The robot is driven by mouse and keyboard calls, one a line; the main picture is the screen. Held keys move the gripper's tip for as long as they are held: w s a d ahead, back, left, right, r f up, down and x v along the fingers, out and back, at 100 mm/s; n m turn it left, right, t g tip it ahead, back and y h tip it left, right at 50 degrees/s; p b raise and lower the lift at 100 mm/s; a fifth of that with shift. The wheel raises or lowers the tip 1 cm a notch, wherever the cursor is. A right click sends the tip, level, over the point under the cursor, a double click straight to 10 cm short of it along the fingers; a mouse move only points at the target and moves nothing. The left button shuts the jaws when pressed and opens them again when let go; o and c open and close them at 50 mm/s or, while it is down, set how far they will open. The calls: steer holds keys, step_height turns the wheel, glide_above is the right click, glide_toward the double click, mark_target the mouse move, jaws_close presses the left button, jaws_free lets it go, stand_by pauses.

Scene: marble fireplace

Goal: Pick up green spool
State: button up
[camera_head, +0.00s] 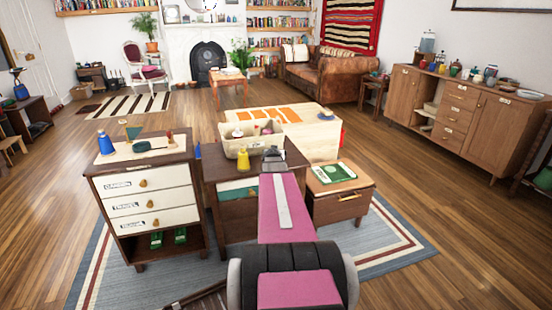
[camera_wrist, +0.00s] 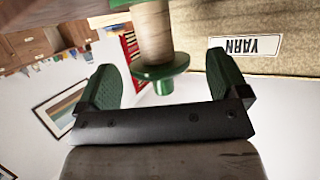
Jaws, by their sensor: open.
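The green spool (camera_wrist: 153,32) shows at the top middle of the wrist view, with a pale wooden body and a green flange. The wrist picture looks upside down. My gripper (camera_wrist: 163,66) is open, with one dark green finger pad on each side of the spool's flange. Gaps show between the pads and the spool. In the head view my gripper (camera_head: 273,160) is over the middle dark-wood table, just in front of a light bin. I cannot make out the green spool in the head view; my arm covers part of that tabletop.
The bin (camera_head: 230,147) stands on the table; its YARN label (camera_wrist: 245,46) shows in the wrist view. A yellow spool (camera_head: 243,160) stands close to my gripper's left. A drawer cabinet (camera_head: 150,205) is at left, a low wooden box (camera_head: 340,205) at right. Floor further right is clear.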

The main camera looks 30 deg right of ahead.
steer(key=x, duration=0.3)
steer(key=shift+d, duration=0.1)
steer(key=c, duration=1)
